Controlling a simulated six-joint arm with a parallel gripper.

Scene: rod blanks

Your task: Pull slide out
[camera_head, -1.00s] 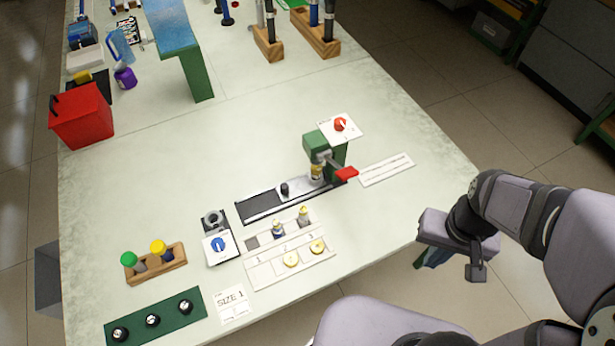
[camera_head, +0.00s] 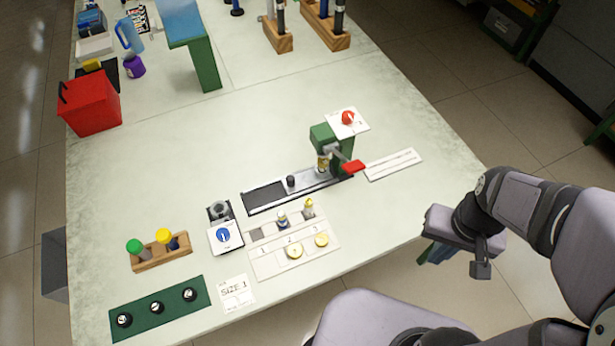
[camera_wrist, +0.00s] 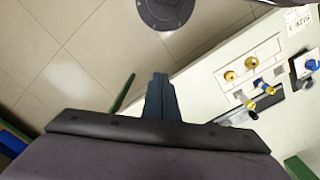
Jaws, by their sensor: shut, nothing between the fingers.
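The slide is a silver plate (camera_head: 308,182) with a black knob (camera_head: 290,181) on top. It lies in a track whose bare black bed (camera_head: 265,196) shows to its left. The slide's right end is under a green press (camera_head: 322,134) with a red-ended lever (camera_head: 353,167). A small yellowish piece (camera_head: 322,163) stands on the slide below the press. My gripper (camera_head: 438,254) is off the bench's right edge, well apart from the slide. In the wrist view its fingers (camera_wrist: 160,88) are shut and empty.
A white tray (camera_head: 265,268) with several small parts is in front of the track. A blue-dial block (camera_head: 223,238) stands left of it, and a white ruled strip (camera_head: 394,164) lies right of the press. The bench right of the tray is clear.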

